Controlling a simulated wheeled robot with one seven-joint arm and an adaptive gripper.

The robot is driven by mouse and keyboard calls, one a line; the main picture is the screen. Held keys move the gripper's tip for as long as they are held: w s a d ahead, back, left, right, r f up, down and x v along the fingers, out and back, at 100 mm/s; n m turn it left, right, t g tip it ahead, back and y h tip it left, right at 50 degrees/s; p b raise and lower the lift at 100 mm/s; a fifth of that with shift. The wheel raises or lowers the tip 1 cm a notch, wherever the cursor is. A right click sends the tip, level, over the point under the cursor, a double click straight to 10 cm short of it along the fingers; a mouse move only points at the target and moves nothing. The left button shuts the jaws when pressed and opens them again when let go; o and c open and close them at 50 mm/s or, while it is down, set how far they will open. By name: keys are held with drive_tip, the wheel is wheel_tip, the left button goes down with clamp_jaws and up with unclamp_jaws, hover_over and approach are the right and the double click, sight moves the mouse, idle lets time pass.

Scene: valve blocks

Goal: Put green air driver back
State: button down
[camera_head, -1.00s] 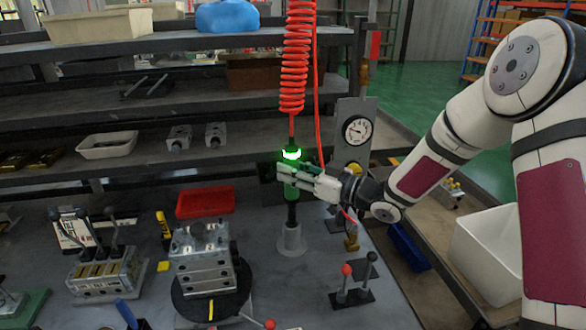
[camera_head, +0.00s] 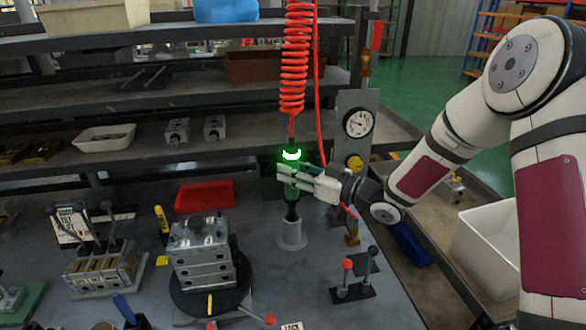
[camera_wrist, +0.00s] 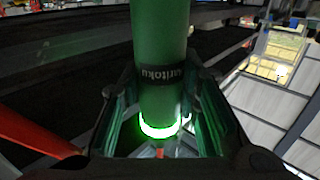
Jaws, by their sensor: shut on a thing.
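The green air driver (camera_head: 291,192) hangs upright from a red coiled hose, with a bright green lit ring near its top. My gripper (camera_head: 290,178) is shut around its body from the right. In the wrist view the green air driver (camera_wrist: 160,60) runs between the fingers, with a dark label band and the glowing ring close to the palm. The driver's dark lower end is over the grey cylindrical holder (camera_head: 291,234) on the bench. The tip looks to be at or inside the holder's top opening; how deep I cannot tell.
A metal valve block (camera_head: 203,260) sits on a black round turntable left of the holder. A red tray (camera_head: 204,195) lies behind it. A panel with a gauge (camera_head: 358,123) stands at right. Levers with red and black knobs (camera_head: 352,285) are front right.

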sight(298, 194)
drive_tip(key=shift+f+b, duration=1.75)
drive_tip(key=shift+f, duration=1.5)
idle(0.3)
drive_tip(key=c, duration=1.1)
unclamp_jaws()
drive_tip(key=shift+f, duration=0.15)
drive_tip(key=shift+v, duration=3.75)
